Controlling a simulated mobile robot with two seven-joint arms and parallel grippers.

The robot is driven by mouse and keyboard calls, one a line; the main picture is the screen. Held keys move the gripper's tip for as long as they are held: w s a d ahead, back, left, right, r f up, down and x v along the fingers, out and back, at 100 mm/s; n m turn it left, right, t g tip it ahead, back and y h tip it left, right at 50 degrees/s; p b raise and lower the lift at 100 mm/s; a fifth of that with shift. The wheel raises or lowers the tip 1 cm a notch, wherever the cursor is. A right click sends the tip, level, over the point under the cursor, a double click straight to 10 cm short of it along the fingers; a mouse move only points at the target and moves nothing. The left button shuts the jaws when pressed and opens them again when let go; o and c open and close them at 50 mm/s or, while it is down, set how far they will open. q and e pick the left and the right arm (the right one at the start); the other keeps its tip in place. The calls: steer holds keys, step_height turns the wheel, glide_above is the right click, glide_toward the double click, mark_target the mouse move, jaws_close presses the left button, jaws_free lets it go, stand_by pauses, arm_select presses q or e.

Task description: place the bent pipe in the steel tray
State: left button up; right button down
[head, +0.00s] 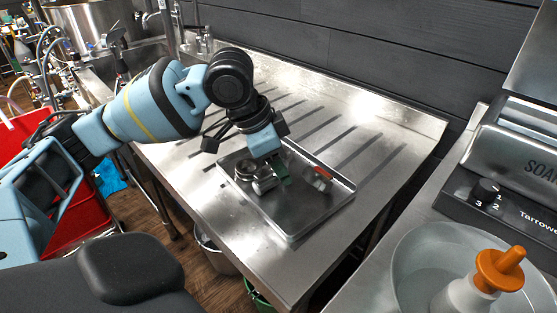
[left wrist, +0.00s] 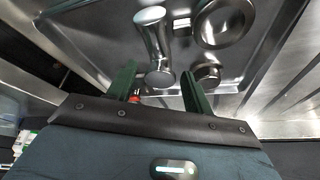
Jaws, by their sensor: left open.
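The steel tray (head: 298,215) lies on the steel drainer counter, in the middle of the head view. A shiny bent pipe (head: 262,185) appears to lie inside it, near its left side. In the left wrist view the bent pipe (left wrist: 152,38) runs up from between my fingers, its round end nearest me; I cannot tell whether they touch it. My left gripper (head: 275,172) points down over the tray, its green fingers open on either side of the pipe in the left wrist view (left wrist: 158,82). My right gripper is not in view.
A ring-shaped steel fitting (left wrist: 223,20) and a smaller fitting (left wrist: 206,75) sit right of the pipe in the left wrist view. A red-marked metal part (head: 322,176) lies at the tray's right side. An orange-topped pump bottle (head: 500,270) stands in a basin (head: 412,255) at front right.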

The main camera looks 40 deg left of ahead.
arm_select(q)
steer(key=shift+r, duration=0.1)
steer(key=shift+r, duration=0.35)
steer(key=p+v, duration=0.2)
steer(key=v, duration=0.9)
steer(key=shift+r+p, duration=0.2)
steer(key=shift+p, duration=0.15)
steer(key=shift+a, duration=0.1)
